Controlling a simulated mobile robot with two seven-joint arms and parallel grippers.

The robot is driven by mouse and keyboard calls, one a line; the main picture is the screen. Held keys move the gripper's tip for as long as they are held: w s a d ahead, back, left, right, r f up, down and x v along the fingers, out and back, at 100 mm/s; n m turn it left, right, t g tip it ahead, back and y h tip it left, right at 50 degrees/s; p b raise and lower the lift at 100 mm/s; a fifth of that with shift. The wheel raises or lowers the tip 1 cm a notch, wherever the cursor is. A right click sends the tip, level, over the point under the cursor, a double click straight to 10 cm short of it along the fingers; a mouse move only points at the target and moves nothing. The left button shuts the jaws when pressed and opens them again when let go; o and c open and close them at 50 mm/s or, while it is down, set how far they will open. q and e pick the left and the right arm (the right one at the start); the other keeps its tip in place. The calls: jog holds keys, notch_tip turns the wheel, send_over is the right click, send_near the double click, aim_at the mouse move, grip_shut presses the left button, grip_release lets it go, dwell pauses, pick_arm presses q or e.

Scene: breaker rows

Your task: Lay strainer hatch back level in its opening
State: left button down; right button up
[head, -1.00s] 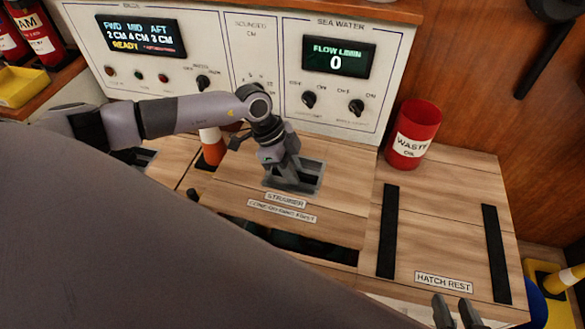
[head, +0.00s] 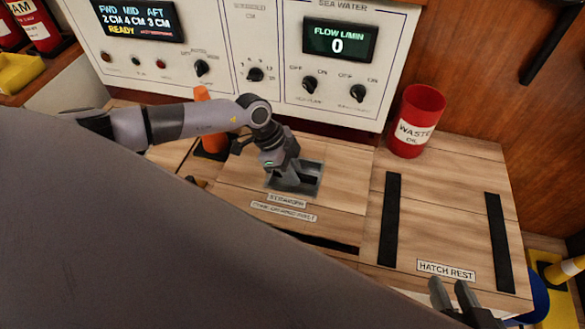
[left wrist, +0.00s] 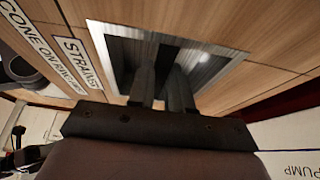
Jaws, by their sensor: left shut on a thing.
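The strainer hatch (head: 340,208) is a wooden panel with a strainer label and a grey metal recessed handle (head: 312,180). My left gripper (head: 290,178) reaches into the recess and is shut on the handle. The left wrist view shows the fingers (left wrist: 165,88) inside the metal recess; the grip itself is partly hidden. A thin dark strip of the opening (head: 320,243) shows along the hatch's front edge. I cannot tell whether the hatch is fully level. My right gripper (head: 449,287) is open and empty near the front edge, by the hatch rest label.
An orange cone (head: 212,140) stands behind the hatch at left. A red waste oil bin (head: 416,120) stands at the back right. Two black strips (head: 390,220) mark the empty hatch rest (head: 445,235). A control panel (head: 290,60) closes off the back.

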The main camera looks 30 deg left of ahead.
pick_arm(q)
jog(key=shift+w+d+r, duration=0.1)
jog(key=shift+r, duration=0.05)
dwell(0.3)
jog(key=shift+p, duration=0.5)
jog(key=shift+f, duration=0.2)
dwell(0.4)
jog(key=shift+f+b, duration=0.45)
jog(key=shift+f, duration=0.3)
jog(key=shift+f+b, duration=0.65)
jog(key=shift+f, duration=0.8)
